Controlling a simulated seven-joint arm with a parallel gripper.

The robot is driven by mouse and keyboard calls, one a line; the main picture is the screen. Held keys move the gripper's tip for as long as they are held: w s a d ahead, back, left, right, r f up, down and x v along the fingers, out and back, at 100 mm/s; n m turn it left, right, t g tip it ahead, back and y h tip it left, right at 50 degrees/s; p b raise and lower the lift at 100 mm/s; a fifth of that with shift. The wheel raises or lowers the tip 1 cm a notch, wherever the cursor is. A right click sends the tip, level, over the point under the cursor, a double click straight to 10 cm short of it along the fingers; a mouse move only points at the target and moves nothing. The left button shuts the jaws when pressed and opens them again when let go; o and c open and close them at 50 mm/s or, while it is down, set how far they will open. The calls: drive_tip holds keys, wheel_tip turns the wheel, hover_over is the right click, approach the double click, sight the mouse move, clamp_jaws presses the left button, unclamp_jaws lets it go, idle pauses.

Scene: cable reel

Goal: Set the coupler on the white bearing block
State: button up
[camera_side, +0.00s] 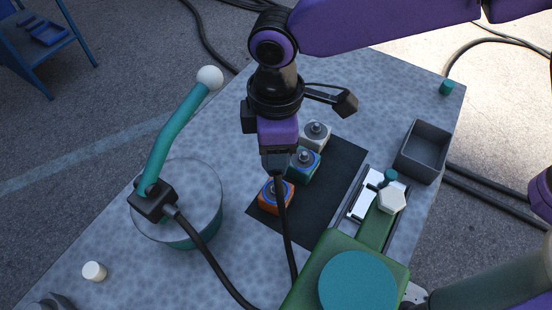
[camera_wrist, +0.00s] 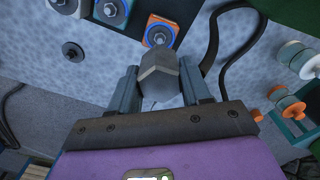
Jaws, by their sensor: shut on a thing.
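My gripper (camera_side: 276,168) hangs over the row of bearing blocks, in front of them in the side view. In the wrist view its two fingers (camera_wrist: 158,72) are closed on the grey, hexagonal coupler (camera_wrist: 160,85). The coupler is hard to make out in the side view, where a dark cable runs down from the fingertips. The white bearing block (camera_side: 315,134) is at the far end of the row, behind and right of my gripper, with a dark stud on top. In the wrist view a pale block (camera_wrist: 68,5) is cut by the top edge.
A blue-green block (camera_side: 305,164) and an orange block (camera_side: 276,196) stand nearer on the black mat (camera_side: 340,165). A drum with a teal lever (camera_side: 170,135) is on the left. A grey bin (camera_side: 424,150) and green machine (camera_side: 345,270) are on the right.

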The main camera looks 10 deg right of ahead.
drive_tip(key=shift+r, duration=2.85)
hover_over(317, 124)
wheel_tip(317, 124, down, 6)
drive_tip(key=shift+s+f, duration=0.1)
drive_tip(key=shift+f, duration=4.1)
drive_tip(key=o, duration=1.3)
drive_tip(key=shift+r, duration=0.1)
wheel_tip(317, 124, up, 17)
